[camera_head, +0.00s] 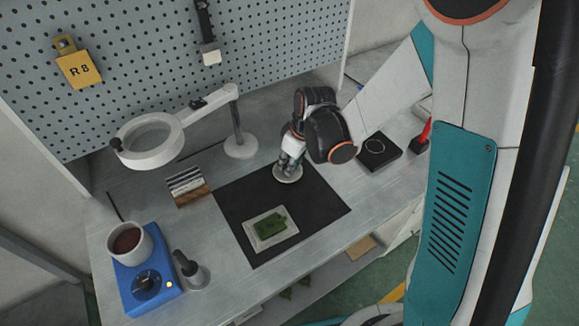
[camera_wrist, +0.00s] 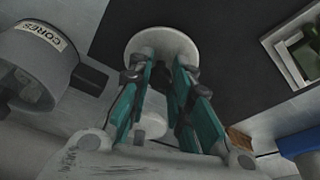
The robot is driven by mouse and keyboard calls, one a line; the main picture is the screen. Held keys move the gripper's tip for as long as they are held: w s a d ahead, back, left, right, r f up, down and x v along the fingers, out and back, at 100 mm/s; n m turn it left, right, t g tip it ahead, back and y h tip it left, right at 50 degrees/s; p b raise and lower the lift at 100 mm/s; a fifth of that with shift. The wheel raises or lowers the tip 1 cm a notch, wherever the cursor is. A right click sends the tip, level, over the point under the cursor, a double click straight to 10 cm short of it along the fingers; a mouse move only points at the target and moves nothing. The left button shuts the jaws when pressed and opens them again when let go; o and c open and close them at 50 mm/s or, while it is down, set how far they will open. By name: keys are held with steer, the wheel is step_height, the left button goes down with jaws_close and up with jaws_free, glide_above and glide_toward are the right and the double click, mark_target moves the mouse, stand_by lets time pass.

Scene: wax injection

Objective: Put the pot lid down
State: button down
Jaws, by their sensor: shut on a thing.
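The pot lid (camera_head: 288,174) is a pale round disc at the far edge of the black mat (camera_head: 322,209). My gripper (camera_head: 290,161) is above it, with its fingers closed on the lid's middle. The wrist view shows the lid (camera_wrist: 160,42) level-looking beyond the teal fingers of my gripper (camera_wrist: 161,62); the grasped part is hidden. I cannot tell whether the lid touches the mat or hovers just above. The open pot (camera_head: 143,243), with dark red-brown contents, sits on a blue heater (camera_head: 166,301) at the bench's left front.
A pale tray (camera_head: 262,245) with a green piece lies on the mat. A magnifier lamp (camera_head: 240,146), a wood-based rack (camera_head: 192,195) and a dark tool in a stand (camera_head: 195,276) are nearby. A black pad (camera_head: 393,160) lies right. The mat's right side is bare.

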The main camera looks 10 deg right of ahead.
steer(key=shift+f, duration=0.5)
steer(key=shift+f, duration=0.15)
steer(key=c, duration=1.5)
jaws_free()
steer(key=shift+o, duration=0.2)
